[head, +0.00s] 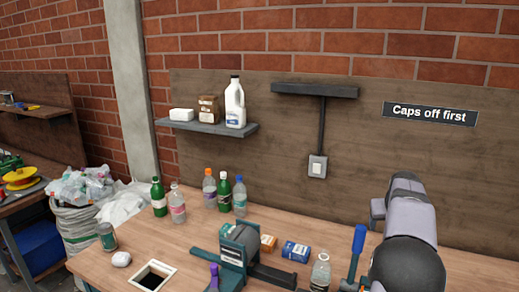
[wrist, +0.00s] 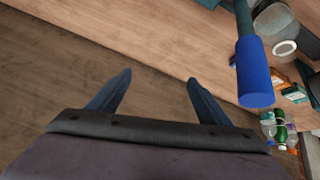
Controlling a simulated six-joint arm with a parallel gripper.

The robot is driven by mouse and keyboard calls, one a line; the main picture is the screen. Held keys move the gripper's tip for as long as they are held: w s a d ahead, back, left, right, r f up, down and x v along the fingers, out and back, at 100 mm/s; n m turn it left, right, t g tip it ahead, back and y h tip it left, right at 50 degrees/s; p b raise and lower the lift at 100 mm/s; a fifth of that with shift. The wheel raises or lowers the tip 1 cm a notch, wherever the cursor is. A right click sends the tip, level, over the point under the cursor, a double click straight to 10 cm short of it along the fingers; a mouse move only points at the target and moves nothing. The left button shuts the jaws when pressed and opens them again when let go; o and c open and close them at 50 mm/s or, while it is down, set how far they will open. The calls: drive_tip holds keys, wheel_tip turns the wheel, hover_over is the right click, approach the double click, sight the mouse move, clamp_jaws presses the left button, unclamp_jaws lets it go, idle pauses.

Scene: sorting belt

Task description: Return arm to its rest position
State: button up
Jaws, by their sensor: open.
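My gripper (wrist: 158,82) shows in the wrist view with its two dark blue fingers spread apart and nothing between them. It points at a brown wooden surface, with the edge of the workbench (wrist: 130,28) crossing behind it. A blue handle (wrist: 255,75) stands to the right of the fingers, apart from them. In the head view my grey arm rises at the right, near the same blue handle (head: 358,245). The fingers cannot be made out in the head view.
Several bottles stand at the back of the bench (head: 180,240). A dark green clamp-like device (head: 238,250), small boxes (head: 295,251), a clear uncapped bottle (head: 320,272) and a white-framed opening (head: 152,277) are nearer. A shelf (head: 205,127) holds a jug. A full sack (head: 80,225) stands left.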

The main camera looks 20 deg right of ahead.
drive_tip(key=w+a+r+n+t, duration=0.1)
drive_tip(key=w+a+r+t, duration=0.1)
drive_tip(key=w+a, duration=0.8)
drive_tip(key=s+a+f+n+g+y, duration=0.1)
drive_tip(key=s+a+f, duration=0.15)
drive_tip(key=a, duration=0.55)
drive_tip(key=s+a+f+g+y, duration=0.1)
drive_tip(key=s+a+f+y, duration=0.15)
drive_tip(key=a, duration=0.55)
drive_tip(key=s+a+f+n+g, duration=0.1)
drive_tip(key=s+a+f, duration=0.3)
drive_tip(key=s+a, duration=0.3)
drive_tip(key=s+a+f+n+g+y+p, duration=0.1)
drive_tip(key=s+a+f+g, duration=0.1)
drive_tip(key=s+a+f, duration=0.2)
drive_tip(key=s+a+f+n+g+y+p, duration=0.1)
drive_tip(key=s+a+f, duration=0.3)
drive_tip(key=s+a, duration=0.6)
drive_tip(key=s, duration=0.4)
drive_tip(key=shift+a+n+g, duration=0.3)
drive_tip(key=shift+n+g, duration=0.1)
